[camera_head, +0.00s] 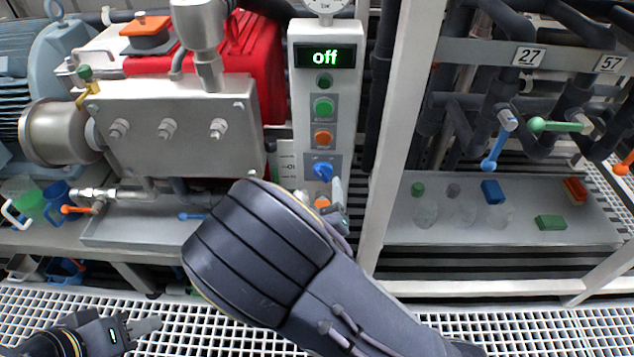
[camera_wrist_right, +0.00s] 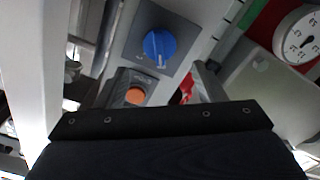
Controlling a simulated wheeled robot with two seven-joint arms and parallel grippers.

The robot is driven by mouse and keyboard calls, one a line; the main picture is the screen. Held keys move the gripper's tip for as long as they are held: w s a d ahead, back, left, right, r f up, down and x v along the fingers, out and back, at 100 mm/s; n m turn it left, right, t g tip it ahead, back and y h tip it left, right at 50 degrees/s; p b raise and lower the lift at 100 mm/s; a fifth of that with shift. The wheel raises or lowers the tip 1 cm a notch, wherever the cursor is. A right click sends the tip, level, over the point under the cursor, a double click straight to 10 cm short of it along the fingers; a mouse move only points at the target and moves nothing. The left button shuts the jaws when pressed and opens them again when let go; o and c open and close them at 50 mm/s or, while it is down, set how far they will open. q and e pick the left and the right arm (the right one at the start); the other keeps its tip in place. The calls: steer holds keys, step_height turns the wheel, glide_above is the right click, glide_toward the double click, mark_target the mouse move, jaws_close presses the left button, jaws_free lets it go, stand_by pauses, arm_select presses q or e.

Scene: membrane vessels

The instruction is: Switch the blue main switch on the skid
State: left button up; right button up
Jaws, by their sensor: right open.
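The blue main switch (camera_head: 322,170) is a round rotary knob low on the white control panel (camera_head: 300,100). The display (camera_head: 325,56) at the panel's top reads "off". My right gripper (camera_head: 322,200) is just below the switch, its hand partly hidden by my own arm. In the right wrist view the blue switch (camera_wrist_right: 159,45) sits ahead of the open, empty fingers (camera_wrist_right: 165,82), with its white mark toward the lower edge of the knob. The fingers do not appear to touch it. My left gripper (camera_head: 140,328) is at the bottom left, away from the panel; its jaw opening is unclear.
A green button (camera_head: 323,106) and an orange button (camera_head: 323,137) sit above the switch. Another orange button (camera_wrist_right: 135,96) shows between my right fingers. A white post (camera_head: 400,130) stands right of the panel. A steel pump block (camera_head: 185,130) is on the left.

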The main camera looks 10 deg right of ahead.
mark_target(321, 175)
steer(key=x, duration=0.5)
steer(key=shift+w+b, duration=0.25)
steer(key=shift+b, duration=0.05)
steer(key=c, duration=1)
steer(key=shift+o, duration=0.2)
